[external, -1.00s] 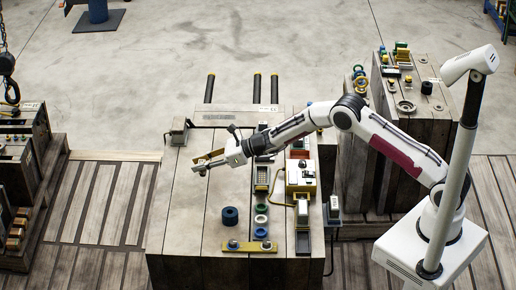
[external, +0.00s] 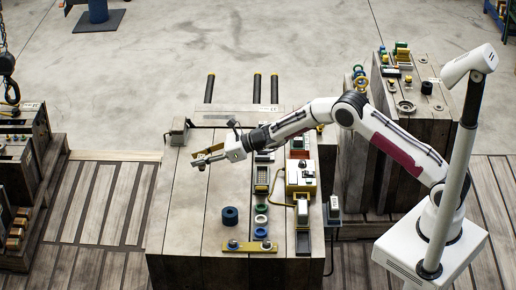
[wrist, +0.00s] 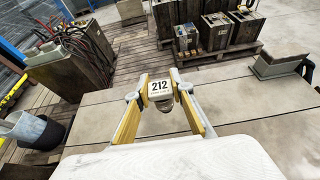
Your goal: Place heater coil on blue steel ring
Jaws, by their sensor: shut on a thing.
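My gripper (external: 199,163) is above the left part of the wooden bench, behind the rings. In the wrist view its yellow-padded fingers (wrist: 158,97) are shut on a small piece (wrist: 160,88) with a white tag reading 212 and a brownish rounded part below. I cannot tell for sure that this piece is the heater coil; in the external view it is too small to make out. A blue ring (external: 261,232) lies at the near end of a short row on the bench. A larger dark blue ring (external: 230,215) lies to its left.
A green ring (external: 261,208) and a pale ring (external: 261,219) lie behind the blue ring. A yellow bar (external: 249,247) lies in front. A yellow-and-white device (external: 301,176) and trays stand to the right. The bench's left side is clear.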

